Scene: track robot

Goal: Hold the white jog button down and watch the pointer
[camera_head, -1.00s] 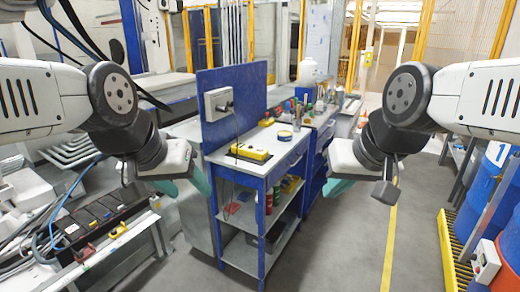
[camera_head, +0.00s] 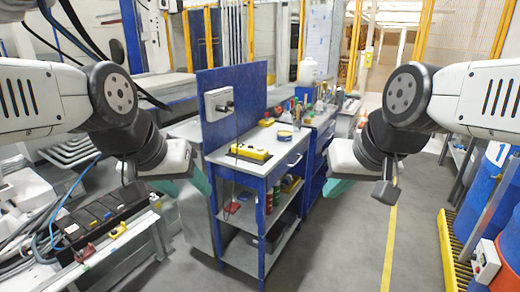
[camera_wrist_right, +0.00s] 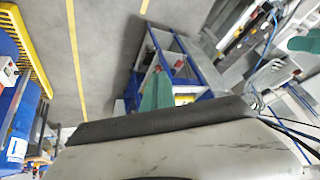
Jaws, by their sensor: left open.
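A yellow control box (camera_head: 249,152) with dark spots on top lies on the workbench's grey top (camera_head: 275,152). A grey box (camera_head: 487,259) with a red button stands at the right edge, by the yellow grating. I cannot make out a white jog button or a pointer on either. My left gripper (camera_head: 198,180), with teal fingers, is open and empty left of the workbench. My right gripper (camera_head: 337,188) is in the air right of the workbench, touching nothing. Its teal finger shows in the right wrist view (camera_wrist_right: 156,92); its opening is unclear.
A grey box with a dark knob (camera_head: 219,103) is on the blue back panel. Small bottles and tools stand farther along the bench. Blue drums (camera_head: 485,190) stand at the right beside yellow grating (camera_head: 455,250). The grey floor (camera_head: 345,235) between is clear.

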